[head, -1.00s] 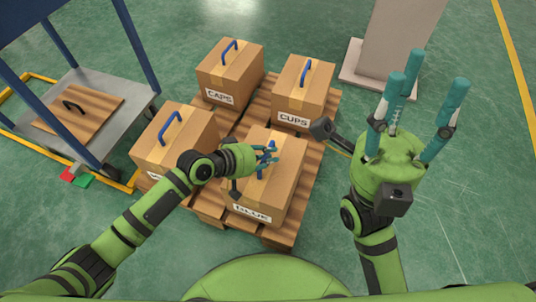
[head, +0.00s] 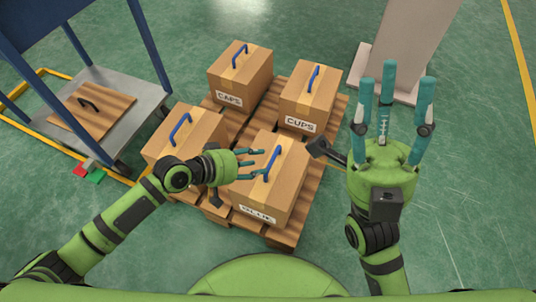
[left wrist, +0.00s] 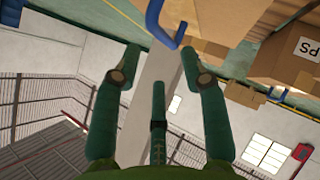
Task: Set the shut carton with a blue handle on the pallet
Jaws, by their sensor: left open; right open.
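Several shut cartons with blue handles stand on the wooden pallet (head: 264,118). The front right carton (head: 283,198) has a partly blurred label that seems to read GLUE, and its blue handle (head: 272,162) stands upright on top. My left gripper (head: 252,163) is open and empty, just left of this handle and apart from it. A blue handle (left wrist: 158,25) also shows beyond the spread fingers in the left wrist view. My right gripper (head: 390,100) is open and empty, fingers pointing up, right of the pallet.
Cartons marked CAPS (head: 240,80) and CUPS (head: 310,98) stand at the back of the pallet. Another carton (head: 205,130) stands front left, its label hidden by my arm. A grey column (head: 405,45) stands behind.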

